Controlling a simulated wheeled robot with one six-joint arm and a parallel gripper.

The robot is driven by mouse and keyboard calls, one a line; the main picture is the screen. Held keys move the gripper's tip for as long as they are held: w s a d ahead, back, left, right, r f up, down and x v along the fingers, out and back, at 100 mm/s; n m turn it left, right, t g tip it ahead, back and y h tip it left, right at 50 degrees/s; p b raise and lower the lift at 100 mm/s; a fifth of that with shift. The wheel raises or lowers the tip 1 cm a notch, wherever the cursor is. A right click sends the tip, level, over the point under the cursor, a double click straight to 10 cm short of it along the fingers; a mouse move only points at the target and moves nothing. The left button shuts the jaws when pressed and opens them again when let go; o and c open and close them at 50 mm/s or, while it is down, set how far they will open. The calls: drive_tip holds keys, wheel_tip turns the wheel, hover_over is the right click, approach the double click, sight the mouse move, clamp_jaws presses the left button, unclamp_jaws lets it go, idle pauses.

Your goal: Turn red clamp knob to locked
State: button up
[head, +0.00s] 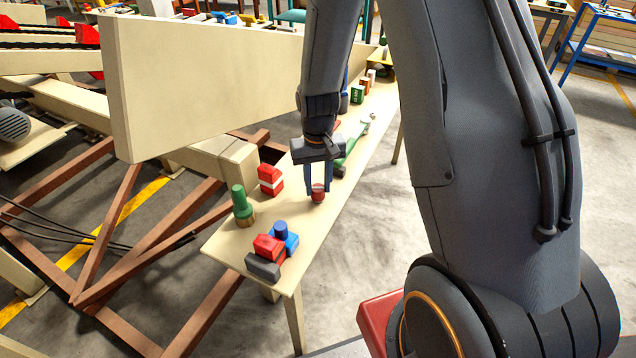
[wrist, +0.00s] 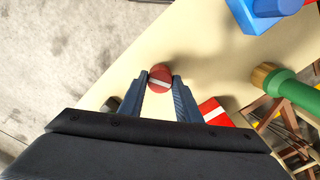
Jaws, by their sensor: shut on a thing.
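The red clamp knob (head: 318,193) stands on the long cream bench, with a pale stripe across its top in the wrist view (wrist: 159,78). My gripper (head: 317,186) points down over it, and its two blue fingers are shut on the knob's sides. In the wrist view the fingertips (wrist: 160,80) touch the knob from left and right. The stripe lies nearly level in that view, tilted slightly. The knob's base and any lock mark are hidden or too small to tell.
On the bench (head: 225,242) stand a red block with a white band (head: 270,179), a green bottle-like thing (head: 242,206) and a red, blue and grey clamp-like thing (head: 272,247). Green items lie behind my gripper. A large cream panel (head: 200,75) rises at the left.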

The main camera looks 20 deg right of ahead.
sight(318, 188)
drive_tip(key=m, duration=0.5)
drive_tip(key=shift+r, duration=0.1)
drive_tip(key=shift+m+p, duration=0.3)
idle(0.4)
drive_tip(key=o, duration=1.1)
drive_tip(key=shift+c, duration=0.2)
drive_tip(key=shift+r+b, duration=0.9)
drive_tip(key=shift+r, duration=3)
drive_tip(key=shift+s, duration=0.1)
drive_tip(key=s+r+n, duration=0.3)
drive_tip(key=s, duration=0.4)
drive_tip(key=s+r+n+t, duration=0.1)
drive_tip(key=s+r+n, duration=0.2)
drive_tip(key=s, duration=0.5)
drive_tip(key=shift+a+n, duration=0.3)
drive_tip(key=shift+a, duration=0.1)
